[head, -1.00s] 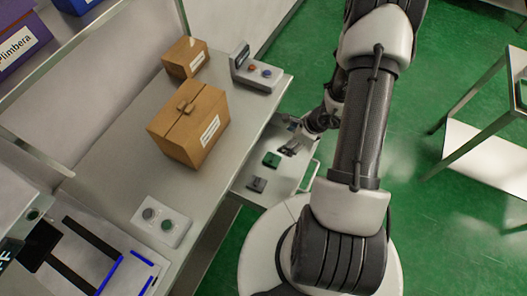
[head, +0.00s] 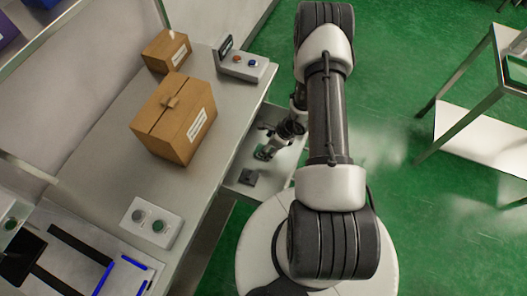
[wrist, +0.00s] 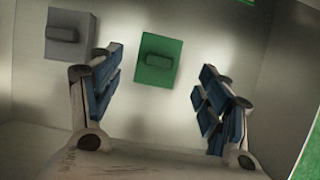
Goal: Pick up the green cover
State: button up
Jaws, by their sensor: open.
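The green cover (wrist: 157,62) is a flat square with a raised bar handle, lying in a pale drawer or tray. In the wrist view it sits between and a little beyond the two blue-padded fingers of my gripper (wrist: 160,92), which is open and empty. In the head view the green cover (head: 263,153) is partly hidden by my gripper (head: 270,145), which is over it. A similar grey cover (wrist: 70,36) lies to the left of the green one; it also shows in the head view (head: 249,177).
The open drawer (head: 233,183) has raised walls around the covers. A metal-framed table (head: 490,140) stands at the right.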

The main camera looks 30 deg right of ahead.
jog(key=b+x, duration=0.1)
jog(key=x, duration=0.4)
jog(key=shift+a+r, duration=0.1)
jog(key=shift+r, duration=0.1)
jog(key=c, duration=1.1)
